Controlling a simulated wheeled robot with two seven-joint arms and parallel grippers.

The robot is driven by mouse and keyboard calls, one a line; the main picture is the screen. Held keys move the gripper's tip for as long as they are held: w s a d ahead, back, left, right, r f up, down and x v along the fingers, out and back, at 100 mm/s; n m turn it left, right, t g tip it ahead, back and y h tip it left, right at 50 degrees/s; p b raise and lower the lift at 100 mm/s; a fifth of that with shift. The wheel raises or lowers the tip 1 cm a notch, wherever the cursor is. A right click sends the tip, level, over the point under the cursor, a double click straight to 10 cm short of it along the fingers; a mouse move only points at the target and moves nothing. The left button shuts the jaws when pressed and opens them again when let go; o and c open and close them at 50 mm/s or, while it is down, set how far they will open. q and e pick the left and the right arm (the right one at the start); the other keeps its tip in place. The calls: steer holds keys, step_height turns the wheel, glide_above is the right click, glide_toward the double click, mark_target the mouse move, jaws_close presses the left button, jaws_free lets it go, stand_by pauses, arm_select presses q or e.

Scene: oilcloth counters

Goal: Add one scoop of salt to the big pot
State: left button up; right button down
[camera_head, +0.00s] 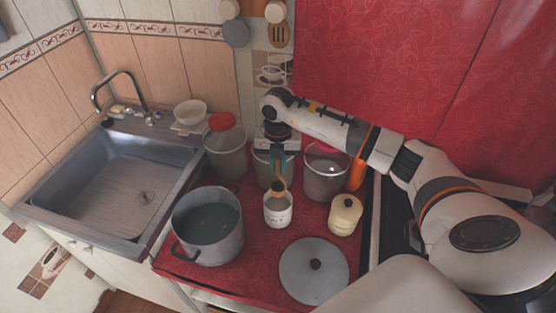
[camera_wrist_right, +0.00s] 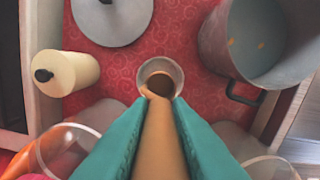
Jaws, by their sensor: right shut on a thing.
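The big pot (camera_head: 232,247) is grey metal and stands open on the red counter, with dark liquid and small orange bits inside. It also shows at the upper right of the right wrist view (camera_wrist_right: 224,55). A small white labelled jar (camera_head: 278,213) stands upright just right of the pot; its open rim shows in the right wrist view (camera_wrist_right: 179,72). My right gripper (camera_head: 278,172) is shut on a wooden scoop (camera_wrist_right: 160,128), directly above the jar. The scoop's bowl is at the jar's mouth; its depth and any salt on it are unclear. My left gripper is out of view.
A grey lid (camera_head: 300,276) lies in front. A cream lidded jar (camera_head: 345,217) stands right of the white jar. Several clear containers stand behind, one with a red lid (camera_head: 222,121). The sink (camera_head: 85,190) is at left. The red counter's front edge is close.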

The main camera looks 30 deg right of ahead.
steer(key=b, duration=0.3)
glide_above(278, 189)
steer(key=shift+s+a+f, duration=0.15)
steer(key=shift+s+f, duration=0.05)
steer(key=shift+f, duration=0.95)
steer(key=shift+s+a+f, duration=0.1)
steer(key=shift+s+f, duration=0.05)
steer(key=shift+f, duration=0.95)
steer(key=shift+f+b, duration=2.45)
steer(key=shift+f, duration=0.85)
steer(key=shift+r, duration=0.1)
steer(key=shift+r+p, duration=3.55)
steer(key=shift+r, duration=1.5)
steer(key=shift+w, duration=0.1)
